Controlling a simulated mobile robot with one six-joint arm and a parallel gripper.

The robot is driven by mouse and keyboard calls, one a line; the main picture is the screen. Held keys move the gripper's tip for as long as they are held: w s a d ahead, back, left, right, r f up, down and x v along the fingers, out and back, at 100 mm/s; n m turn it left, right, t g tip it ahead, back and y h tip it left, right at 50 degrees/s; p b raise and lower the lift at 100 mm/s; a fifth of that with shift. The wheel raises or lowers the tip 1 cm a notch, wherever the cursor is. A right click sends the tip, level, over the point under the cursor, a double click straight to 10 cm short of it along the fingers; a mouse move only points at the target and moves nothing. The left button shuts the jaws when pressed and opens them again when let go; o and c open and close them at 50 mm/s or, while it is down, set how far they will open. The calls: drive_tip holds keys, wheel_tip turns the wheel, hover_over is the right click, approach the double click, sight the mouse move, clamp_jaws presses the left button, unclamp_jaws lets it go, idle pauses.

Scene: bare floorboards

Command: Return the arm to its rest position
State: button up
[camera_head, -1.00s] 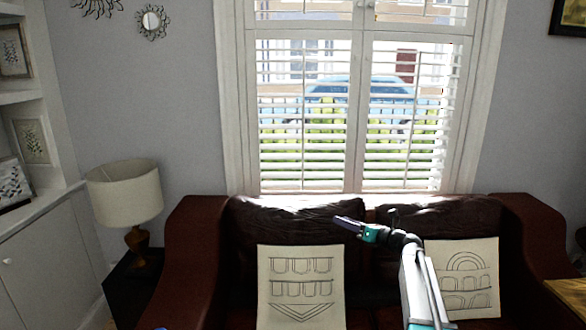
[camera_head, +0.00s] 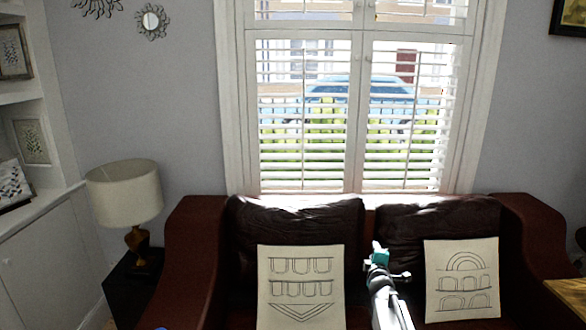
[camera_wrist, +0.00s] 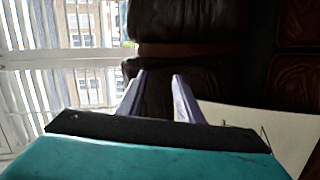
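My gripper (camera_wrist: 159,76) shows in the wrist view with its two pale purple fingers apart and nothing between them. Dark brown sofa leather shows behind the gap. In the head view my gripper (camera_head: 377,247) is a small teal and dark end on my raised arm, in front of the sofa between its two cushions. The fingers are hard to make out there. The lower part of my arm runs out of the bottom of the picture.
A dark red-brown leather sofa (camera_head: 190,255) fills the front, with a left cushion (camera_head: 300,285) and a right cushion (camera_head: 461,280). A lamp (camera_head: 125,193) stands on a dark side table at left. A wooden surface (camera_head: 570,291) is at right. A shuttered window (camera_head: 355,110) is behind.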

drive_tip(key=s+f+m+g+h, duration=0.1)
drive_tip(key=s+f+m+g, duration=0.45)
drive_tip(key=s+f, duration=0.35)
drive_tip(key=s+a+f+m+g+y, duration=0.1)
drive_tip(key=s+a+f+m+g, duration=0.25)
drive_tip(key=s+f, duration=0.4)
drive_tip(key=s+a+f+m+g+y, duration=0.25)
drive_tip(key=s+a+f, duration=0.2)
drive_tip(key=s, duration=0.55)
drive_tip(key=s+a+f+m+g+y, duration=0.1)
drive_tip(key=s+a+f+m+g, duration=0.3)
drive_tip(key=s, duration=0.5)
drive_tip(key=s+f+g, duration=0.2)
drive_tip(key=s+f, duration=0.7)
drive_tip(key=s, duration=0.3)
drive_tip(key=s+f+g, duration=0.3)
drive_tip(key=s+f, duration=0.7)
drive_tip(key=s, duration=0.3)
drive_tip(key=shift+a+n+b, duration=0.35)
drive_tip(key=shift+b, duration=0.05)
drive_tip(key=shift+h, duration=0.25)
